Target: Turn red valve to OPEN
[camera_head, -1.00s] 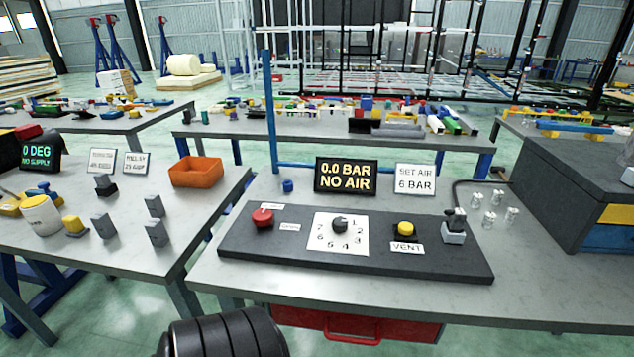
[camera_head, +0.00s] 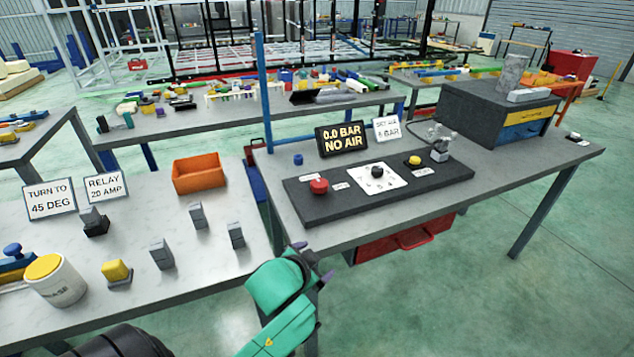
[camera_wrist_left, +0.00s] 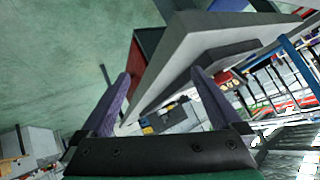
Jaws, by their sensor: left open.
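The red valve (camera_head: 319,186) is a round red knob at the left end of the dark panel (camera_head: 335,207) on the right workbench. Small white labels lie beside it, too small to read. The display (camera_head: 341,138) behind the panel reads 0.0 BAR, NO AIR. My left gripper (camera_head: 313,262), with purple fingers on a green arm, is at the bench's near left edge, apart from the valve. In the left wrist view, its fingers (camera_wrist_left: 160,75) are spread and empty, with the bench edge beyond. I cannot clearly make out the valve there. My right gripper is not in view.
The panel also holds a dial with a dark knob (camera_head: 377,171) and a yellow button (camera_head: 414,161). A dark box (camera_head: 480,113) stands on the bench's right. The left bench (camera_head: 195,275) holds an orange bin (camera_head: 199,175) and small blocks. A red drawer (camera_head: 408,238) hangs underneath.

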